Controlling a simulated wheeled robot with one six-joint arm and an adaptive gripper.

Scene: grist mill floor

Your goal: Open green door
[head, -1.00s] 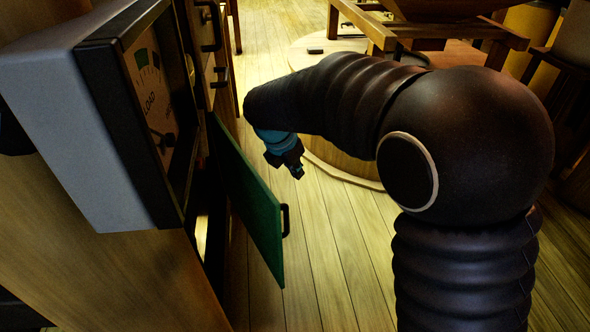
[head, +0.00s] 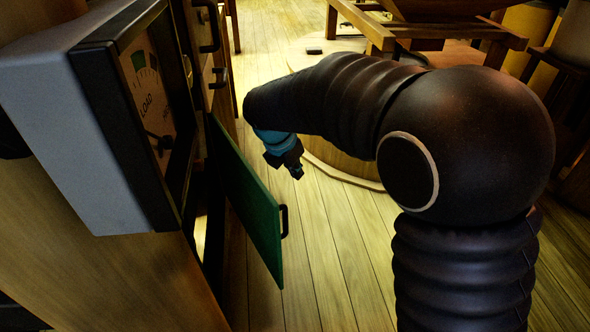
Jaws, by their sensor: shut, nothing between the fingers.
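The green door (head: 250,212) stands ajar, swung out from the wooden cabinet at left, with an opening showing between its lower part and the cabinet. Its black handle (head: 284,221) is on the door's free edge. My gripper (head: 296,172) is shut and empty. In the picture it is above and slightly right of the handle, apart from it. Its small fingers point down and right. The door's hinge side is partly hidden behind the load meter.
A grey box with a load meter (head: 147,104) juts from the wooden cabinet (head: 115,275) at near left. Drawers with black handles (head: 220,78) are beyond it. A round wooden platform with a timber frame (head: 385,42) stands behind my arm. Plank floor (head: 335,255) right of the door is clear.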

